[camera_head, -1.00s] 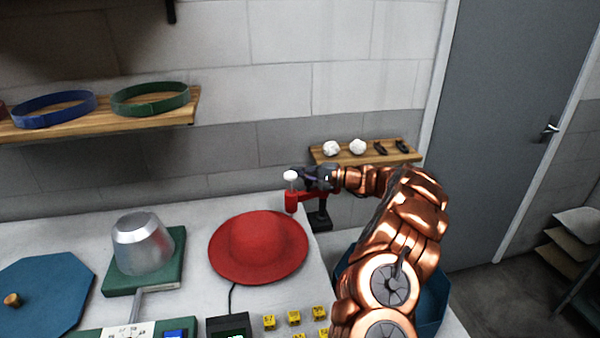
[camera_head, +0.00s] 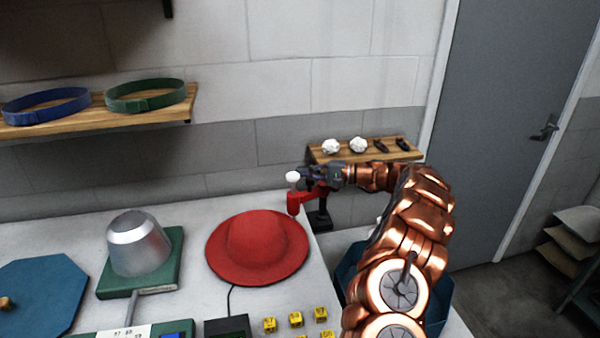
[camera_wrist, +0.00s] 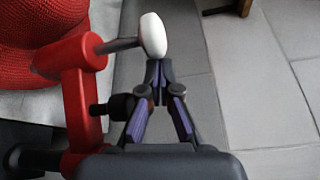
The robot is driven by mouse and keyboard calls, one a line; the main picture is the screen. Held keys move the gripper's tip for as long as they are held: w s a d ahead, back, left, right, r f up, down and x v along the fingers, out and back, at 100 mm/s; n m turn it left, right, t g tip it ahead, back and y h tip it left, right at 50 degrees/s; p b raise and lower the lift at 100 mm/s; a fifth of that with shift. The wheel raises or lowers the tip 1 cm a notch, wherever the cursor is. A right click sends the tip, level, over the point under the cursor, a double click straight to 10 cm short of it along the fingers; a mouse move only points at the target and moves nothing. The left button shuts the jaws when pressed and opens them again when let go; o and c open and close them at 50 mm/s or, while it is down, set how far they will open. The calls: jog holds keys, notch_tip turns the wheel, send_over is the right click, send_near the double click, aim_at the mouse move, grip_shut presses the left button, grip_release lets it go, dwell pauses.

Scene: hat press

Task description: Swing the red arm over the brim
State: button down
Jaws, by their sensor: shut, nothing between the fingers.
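The red hat (camera_head: 257,240) lies on the table with its brim flat around the crown; part of it shows at the upper left of the wrist view (camera_wrist: 38,40). The red arm (camera_head: 295,203) stands beyond the brim's right back side, on a dark post (camera_head: 320,220). In the wrist view the red arm (camera_wrist: 78,95) carries a metal rod with a white knob (camera_wrist: 152,36). My gripper (camera_wrist: 155,68) is shut and empty, its fingertips just below the white knob; I cannot tell whether they touch. In the head view my gripper (camera_head: 303,172) is beside the knob (camera_head: 292,177).
A metal hat block (camera_head: 138,245) on a green base stands left of the hat. Yellow number blocks (camera_head: 296,320) sit at the table's front. A shelf with small white items (camera_head: 331,146) is behind my arm. A blue bin (camera_head: 350,265) stands at the table's right edge.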

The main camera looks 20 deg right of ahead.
jog(key=f+v, duration=0.1)
jog(key=v, duration=0.9)
jog(key=s+a+r+n+g, duration=0.2)
jog(key=s+a+r+g, duration=0.15)
jog(key=a, duration=0.55)
jog(key=s+a+r+n+g, duration=0.1)
jog(key=s+a+r+g, duration=0.15)
jog(key=a+r, duration=0.4)
jog(key=s+a+n+g+h, duration=0.3)
jog(key=s+a+n+g, duration=0.1)
jog(key=s+a, duration=1.05)
jog(key=s+f+n+g+h, duration=0.1)
jog(key=s+f+h, duration=0.15)
jog(key=s, duration=0.45)
jog(key=s+f+n+g+h, duration=0.1)
jog(key=s+f+h, duration=0.15)
jog(key=s, duration=0.55)
jog(key=s+d+f+h, duration=0.2)
jog(key=s+d+h, duration=0.1)
jog(key=s+d, duration=0.2)
jog(key=s+d+f+t+h, duration=0.1)
jog(key=s+d+f+h, duration=0.2)
jog(key=s+d, duration=0.2)
jog(key=s, duration=0.3)
jog(key=shift+s+f+h, duration=0.25)
jog(key=shift+s+h, duration=0.05)
jog(key=shift+s, duration=0.05)
